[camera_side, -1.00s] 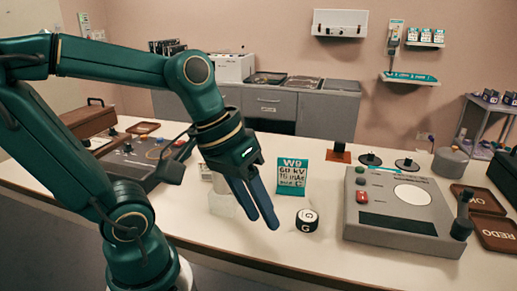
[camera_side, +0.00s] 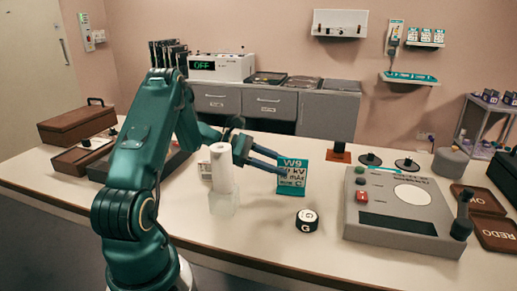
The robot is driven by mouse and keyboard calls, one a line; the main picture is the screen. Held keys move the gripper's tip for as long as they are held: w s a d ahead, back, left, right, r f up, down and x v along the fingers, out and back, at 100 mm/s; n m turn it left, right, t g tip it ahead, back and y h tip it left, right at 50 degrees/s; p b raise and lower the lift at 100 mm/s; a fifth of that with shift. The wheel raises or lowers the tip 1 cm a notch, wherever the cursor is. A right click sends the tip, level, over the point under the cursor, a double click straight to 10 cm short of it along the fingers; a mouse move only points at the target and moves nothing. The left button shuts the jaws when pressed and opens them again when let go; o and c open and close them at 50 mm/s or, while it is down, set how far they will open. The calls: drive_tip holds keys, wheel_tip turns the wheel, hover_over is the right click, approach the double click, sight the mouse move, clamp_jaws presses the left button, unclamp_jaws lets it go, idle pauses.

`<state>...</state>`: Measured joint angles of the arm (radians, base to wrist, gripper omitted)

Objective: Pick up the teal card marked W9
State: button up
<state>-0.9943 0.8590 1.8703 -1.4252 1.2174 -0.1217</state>
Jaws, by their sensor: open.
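The teal card marked W9 (camera_side: 293,163) stands upright on the white table, with a white panel of dark text below its teal heading. My gripper (camera_side: 279,168) reaches toward it from the left, its two dark blue fingers pointing right. The fingers are open, and their tips are at the card's left part, covering some of its text. I cannot tell whether they straddle the card or are only in front of it.
A white cylinder on a clear block (camera_side: 222,178) stands close by my wrist on the left. A black and white round piece marked G (camera_side: 307,221) lies in front of the card. A grey control console (camera_side: 400,233) is to the right. Bare table lies in front.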

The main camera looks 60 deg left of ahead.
sight(290, 174)
drive_tip(key=shift+s+a+f, duration=0.25)
drive_tip(key=shift+a+f, duration=0.05)
drive_tip(key=shift+f, duration=0.25)
drive_tip(key=shift+s+a+f, duration=0.2)
drive_tip(key=shift+a+f, duration=0.05)
drive_tip(key=shift+f, duration=0.3)
drive_tip(key=shift+w+f, duration=0.1)
drive_tip(key=shift+f, duration=0.1)
drive_tip(key=shift+x, duration=2.4)
clamp_jaws()
